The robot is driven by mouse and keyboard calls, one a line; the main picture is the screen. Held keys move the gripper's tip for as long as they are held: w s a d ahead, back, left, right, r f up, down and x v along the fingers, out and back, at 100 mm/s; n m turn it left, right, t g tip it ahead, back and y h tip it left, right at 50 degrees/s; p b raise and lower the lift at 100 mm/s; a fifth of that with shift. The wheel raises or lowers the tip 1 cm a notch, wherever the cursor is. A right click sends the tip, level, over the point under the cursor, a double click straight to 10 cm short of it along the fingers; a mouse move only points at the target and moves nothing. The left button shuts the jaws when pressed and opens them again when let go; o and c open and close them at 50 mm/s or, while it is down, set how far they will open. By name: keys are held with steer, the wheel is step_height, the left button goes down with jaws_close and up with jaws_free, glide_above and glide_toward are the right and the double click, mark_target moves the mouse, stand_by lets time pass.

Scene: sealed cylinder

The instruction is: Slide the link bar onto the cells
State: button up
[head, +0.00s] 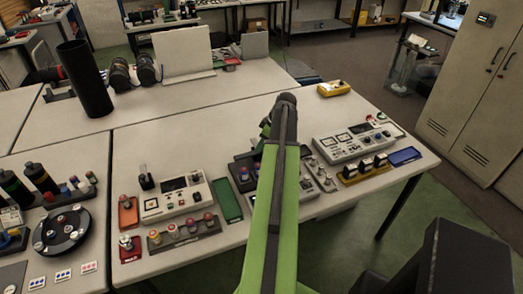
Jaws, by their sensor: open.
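My green arm reaches up from the bottom over the middle of the table, its dark joint (285,101) at the top. My gripper is hidden behind the arm. I cannot pick out the link bar or the cells with certainty. Two dark upright cylinders with coloured bands, one of them the right cylinder (40,178), stand at the left edge. Two dark drums, one of them the left drum (119,74), stand on the back table. A yellow block with several dark knobs (365,170) sits on the right of the front table. Part of a dark panel (243,175) shows beside my arm.
A tall black tube (84,80) stands at the back left. White control boxes stand left (171,197) and right (352,141) of my arm. A green plate (228,199), a blue tray (404,156) and a yellow device (334,88) lie on the table. Its back middle is clear.

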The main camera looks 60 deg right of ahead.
steer(key=shift+r, duration=0.1)
jaws_close()
steer(key=shift+s, duration=0.1)
stand_by(1.2)
